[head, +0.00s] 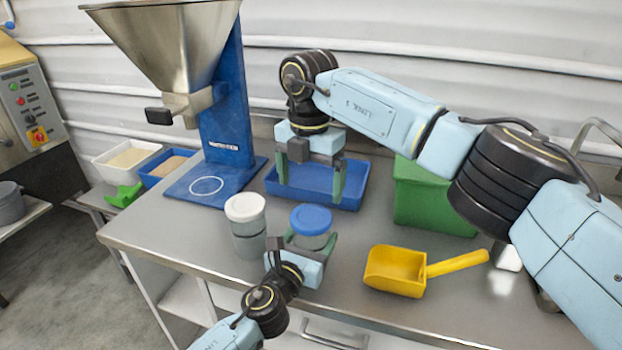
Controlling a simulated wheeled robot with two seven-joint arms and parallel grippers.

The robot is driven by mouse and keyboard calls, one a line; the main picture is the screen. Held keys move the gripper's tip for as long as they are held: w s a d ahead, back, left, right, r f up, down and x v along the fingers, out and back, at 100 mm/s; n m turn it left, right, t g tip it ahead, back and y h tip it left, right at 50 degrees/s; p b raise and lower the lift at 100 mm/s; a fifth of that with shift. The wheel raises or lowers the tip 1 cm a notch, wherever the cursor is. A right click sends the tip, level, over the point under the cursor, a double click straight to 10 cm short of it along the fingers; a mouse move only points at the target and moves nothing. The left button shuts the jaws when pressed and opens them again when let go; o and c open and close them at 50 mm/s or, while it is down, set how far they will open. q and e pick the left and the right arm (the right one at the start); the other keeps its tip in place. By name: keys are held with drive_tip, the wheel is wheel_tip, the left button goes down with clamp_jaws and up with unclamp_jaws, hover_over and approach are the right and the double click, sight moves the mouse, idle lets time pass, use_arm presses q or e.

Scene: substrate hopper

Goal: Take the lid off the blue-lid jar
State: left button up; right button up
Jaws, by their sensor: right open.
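The blue-lid jar (312,241) stands upright on the steel table with its blue lid (311,219) on. My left gripper (309,240) reaches in from the front, low on the jar, with a finger close against each side of the jar body; it looks shut on it. Part of the jar's lower body is hidden by this gripper. My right gripper (310,190) is open and empty, pointing down above the blue tray (270,181), behind the jar and apart from its lid.
A white-lid jar (247,245) stands just left of the blue-lid jar. A yellow scoop (396,272) lies at the right front, a green bin (430,205) behind it. The steel hopper (170,50) on its blue stand (225,120) is at the back left.

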sight(311, 215)
drive_tip(key=m, duration=0.7)
drive_tip(key=shift+m, duration=0.4)
drive_tip(key=m, duration=0.3)
drive_tip(key=shift+d+m, duration=0.1)
drive_tip(key=shift+m, duration=0.2)
drive_tip(key=m, duration=0.3)
drive_tip(key=shift+m, duration=0.4)
drive_tip(key=shift+f, duration=4.05)
drive_tip(key=shift+c, duration=0.2)
